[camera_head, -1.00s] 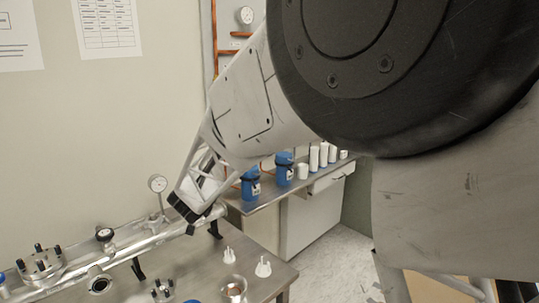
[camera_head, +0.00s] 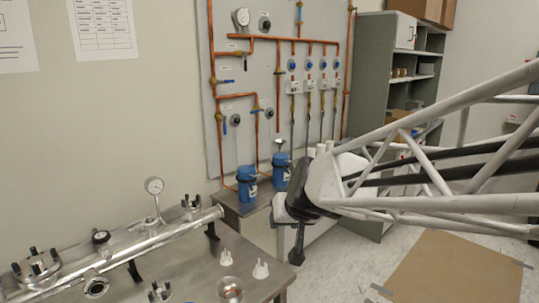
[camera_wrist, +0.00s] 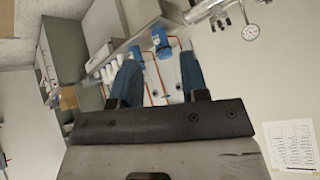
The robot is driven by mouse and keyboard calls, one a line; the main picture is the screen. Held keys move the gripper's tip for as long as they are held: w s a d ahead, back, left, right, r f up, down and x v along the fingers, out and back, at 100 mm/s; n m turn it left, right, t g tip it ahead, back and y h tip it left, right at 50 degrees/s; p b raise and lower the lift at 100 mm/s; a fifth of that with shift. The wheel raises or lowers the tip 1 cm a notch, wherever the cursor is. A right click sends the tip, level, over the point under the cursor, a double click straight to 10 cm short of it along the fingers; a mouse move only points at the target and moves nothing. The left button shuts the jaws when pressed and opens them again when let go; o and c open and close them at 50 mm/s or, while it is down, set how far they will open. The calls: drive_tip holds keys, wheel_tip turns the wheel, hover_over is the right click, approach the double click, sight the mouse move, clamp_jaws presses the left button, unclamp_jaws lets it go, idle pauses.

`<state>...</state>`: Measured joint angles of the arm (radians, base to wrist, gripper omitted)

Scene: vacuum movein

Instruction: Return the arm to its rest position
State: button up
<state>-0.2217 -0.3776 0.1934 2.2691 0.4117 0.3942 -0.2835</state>
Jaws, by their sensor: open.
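My gripper (camera_wrist: 160,78) shows in the wrist view with its two blue-grey fingers apart and nothing held between them. In the head view my arm reaches in from the right, and its dark end hangs in front of the wall bench, right of the steel table. The fingers are hard to make out there. The arm's end looks clear of the table and of the metal tube (camera_head: 150,240) on it.
Behind stand blue canisters (camera_head: 247,184) and a copper-piped panel (camera_head: 225,60). A grey shelf (camera_head: 376,80) stands at right; cardboard (camera_head: 455,270) lies on the floor.

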drive_tip(key=s+d+f+m+g+h, duration=0.1)
drive_tip(key=s+d+f+g+h, duration=0.1)
drive_tip(key=s+d, duration=0.5)
drive_tip(key=s+d+f+m+g+h, duration=0.1)
drive_tip(key=s+d+f+g, duration=0.1)
drive_tip(key=s+d, duration=0.6)
drive_tip(key=s, duration=0.7)
drive_tip(key=shift+s+g+h, duration=0.3)
drive_tip(key=shift+h, duration=0.1)
